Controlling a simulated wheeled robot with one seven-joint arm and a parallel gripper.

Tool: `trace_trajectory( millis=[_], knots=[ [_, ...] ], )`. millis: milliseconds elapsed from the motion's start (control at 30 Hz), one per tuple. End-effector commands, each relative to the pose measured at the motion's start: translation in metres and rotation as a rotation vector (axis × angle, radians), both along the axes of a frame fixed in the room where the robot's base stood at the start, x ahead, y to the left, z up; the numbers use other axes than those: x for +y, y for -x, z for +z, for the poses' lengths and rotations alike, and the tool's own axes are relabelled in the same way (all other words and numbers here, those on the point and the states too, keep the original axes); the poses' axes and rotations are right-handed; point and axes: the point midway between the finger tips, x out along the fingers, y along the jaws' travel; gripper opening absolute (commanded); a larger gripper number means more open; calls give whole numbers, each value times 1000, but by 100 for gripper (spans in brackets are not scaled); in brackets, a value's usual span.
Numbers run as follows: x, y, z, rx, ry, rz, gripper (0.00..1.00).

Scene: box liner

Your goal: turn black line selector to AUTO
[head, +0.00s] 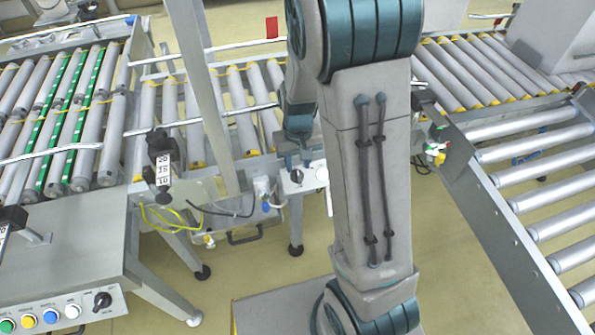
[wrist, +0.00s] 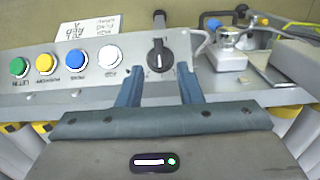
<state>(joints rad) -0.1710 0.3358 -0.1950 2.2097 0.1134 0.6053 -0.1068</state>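The black line selector (wrist: 159,55) is a round knob with a raised grip on a grey control panel in the wrist view. Its grip looks roughly upright in that view, and the small labels around it are too small to read. My gripper (wrist: 160,72) is open, with one blue finger on each side of the knob's near edge. I cannot tell whether the fingers touch it. In the head view, my gripper (head: 297,165) is at the middle panel, and the selector (head: 297,176) shows as a small dark spot just below it.
White (wrist: 110,56), blue (wrist: 77,60), yellow (wrist: 45,63) and green (wrist: 18,67) buttons line the panel left of the selector. A metal fitting (wrist: 229,58) stands at right. Another panel with a black selector (head: 103,300) is at lower left in the head view. Roller conveyors surround me.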

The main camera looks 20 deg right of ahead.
Motion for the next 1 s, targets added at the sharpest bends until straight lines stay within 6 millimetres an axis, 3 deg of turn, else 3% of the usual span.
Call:
trace_trajectory(
  millis=[33,200,567,667,700,1000],
  knots=[
    [0,1,-11,3,1,-1,33],
    [0,0,-27,2,0,-1,33],
    [0,0,-30,0,0,-1,33],
    [0,0,-30,0,0,-1,8],
    [0,0,-30,0,0,-1,6],
    [-2,0,-31,-1,-19,-24,6]
  ],
)
